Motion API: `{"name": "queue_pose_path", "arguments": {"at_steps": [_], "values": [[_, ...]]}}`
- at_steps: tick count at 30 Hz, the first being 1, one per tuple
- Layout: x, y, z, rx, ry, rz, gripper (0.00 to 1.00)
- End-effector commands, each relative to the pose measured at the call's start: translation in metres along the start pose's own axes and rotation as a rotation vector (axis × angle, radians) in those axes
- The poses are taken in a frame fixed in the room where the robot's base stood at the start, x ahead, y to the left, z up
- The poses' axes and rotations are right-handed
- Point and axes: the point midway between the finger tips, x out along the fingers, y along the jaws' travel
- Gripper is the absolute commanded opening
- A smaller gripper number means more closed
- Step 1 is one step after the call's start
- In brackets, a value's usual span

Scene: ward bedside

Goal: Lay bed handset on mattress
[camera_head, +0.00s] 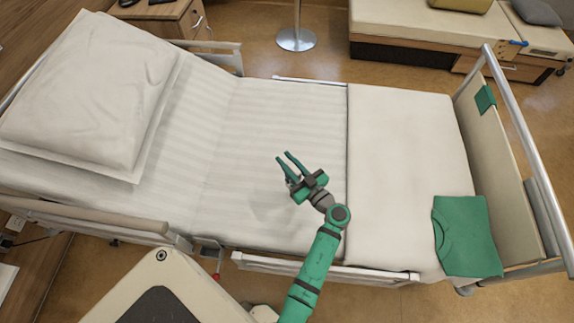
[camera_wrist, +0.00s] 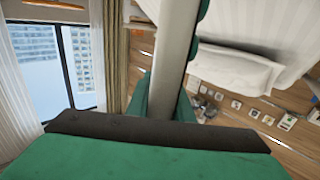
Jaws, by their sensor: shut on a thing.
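The bed's mattress (camera_head: 262,115) has a pale striped cover and spans the middle of the head view. My gripper (camera_head: 284,156) is over its middle part, fingers pointing to the back left, with a faint shadow below. In the wrist view a long pale grey bar, which I take for the bed handset (camera_wrist: 173,55), runs up from between my green fingers. My gripper is shut on it. In the head view I cannot make the handset out against the pale mattress. My gripper looks raised above the mattress; the exact height is unclear.
A pillow (camera_head: 90,88) lies at the left end and a folded green cloth (camera_head: 467,235) at the right front corner. A pale blanket (camera_head: 405,150) covers the foot end. Side rails (camera_head: 320,268) and a footboard (camera_head: 497,160) edge the bed. The mattress middle is clear.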

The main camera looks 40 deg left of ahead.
Motion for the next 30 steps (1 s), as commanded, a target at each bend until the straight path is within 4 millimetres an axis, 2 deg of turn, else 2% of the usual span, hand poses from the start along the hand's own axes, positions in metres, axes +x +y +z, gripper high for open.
{"name": "queue_pose_path", "arguments": {"at_steps": [2, 9, 20, 21, 23, 30], "values": [[0.005, 0.002, 0.006, 0.001, -0.001, -0.002, 0.0], [0.004, 0.002, 0.034, 0.0, -0.001, -0.001, 0.0], [0.004, 0.002, 0.037, 0.0, 0.0, -0.001, 0.0], [0.003, 0.002, 0.038, 0.001, -0.001, 0.001, 0.22], [0.003, 0.003, 0.038, 0.001, -0.001, 0.003, 0.37], [0.001, 0.005, 0.038, 0.0, -0.001, 0.006, 0.39]]}}
